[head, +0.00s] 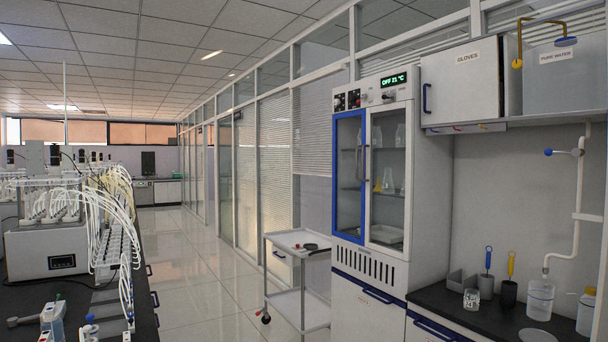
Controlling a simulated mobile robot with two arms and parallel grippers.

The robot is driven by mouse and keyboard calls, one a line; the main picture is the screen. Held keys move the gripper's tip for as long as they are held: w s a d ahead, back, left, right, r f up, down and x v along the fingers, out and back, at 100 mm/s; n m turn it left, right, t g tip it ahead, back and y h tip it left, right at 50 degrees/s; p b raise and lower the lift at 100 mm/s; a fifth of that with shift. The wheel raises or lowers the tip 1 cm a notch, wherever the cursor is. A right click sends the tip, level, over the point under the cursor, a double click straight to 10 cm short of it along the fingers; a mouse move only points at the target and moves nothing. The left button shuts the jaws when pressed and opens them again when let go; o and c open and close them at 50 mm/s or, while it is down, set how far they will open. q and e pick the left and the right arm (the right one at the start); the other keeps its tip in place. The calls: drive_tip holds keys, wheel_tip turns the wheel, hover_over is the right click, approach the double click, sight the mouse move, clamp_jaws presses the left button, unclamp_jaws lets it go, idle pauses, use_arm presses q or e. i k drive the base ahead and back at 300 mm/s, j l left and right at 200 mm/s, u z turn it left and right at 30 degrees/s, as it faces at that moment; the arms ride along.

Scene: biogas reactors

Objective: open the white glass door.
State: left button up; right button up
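A tall white cabinet (428,180) stands right of centre, its display reading OFF 21 °C. Its upper part has two glass doors side by side. The white-framed glass door (388,234) is on the right and looks shut. Glassware shows behind its pane, including clear flasks and something yellow. A slim upright handle (368,163) is near its left edge. The blue-framed glass door (348,235) is on the left and also looks shut, with its handle close to the other one. Neither of my grippers is in view.
A white two-shelf cart (298,240) stands left of the cabinet, close to its front. A dark counter (480,318) with cups and beakers adjoins its right side. A reactor bench (75,298) fills the left. Clear tiled floor (200,270) lies between bench and cart.

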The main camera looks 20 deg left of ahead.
sight(405, 256)
drive_tip(key=u, duration=0.25)
drive_tip(key=i+j+u, duration=0.2)
drive_tip(key=i, duration=0.8)
drive_tip(key=k+l, duration=0.05)
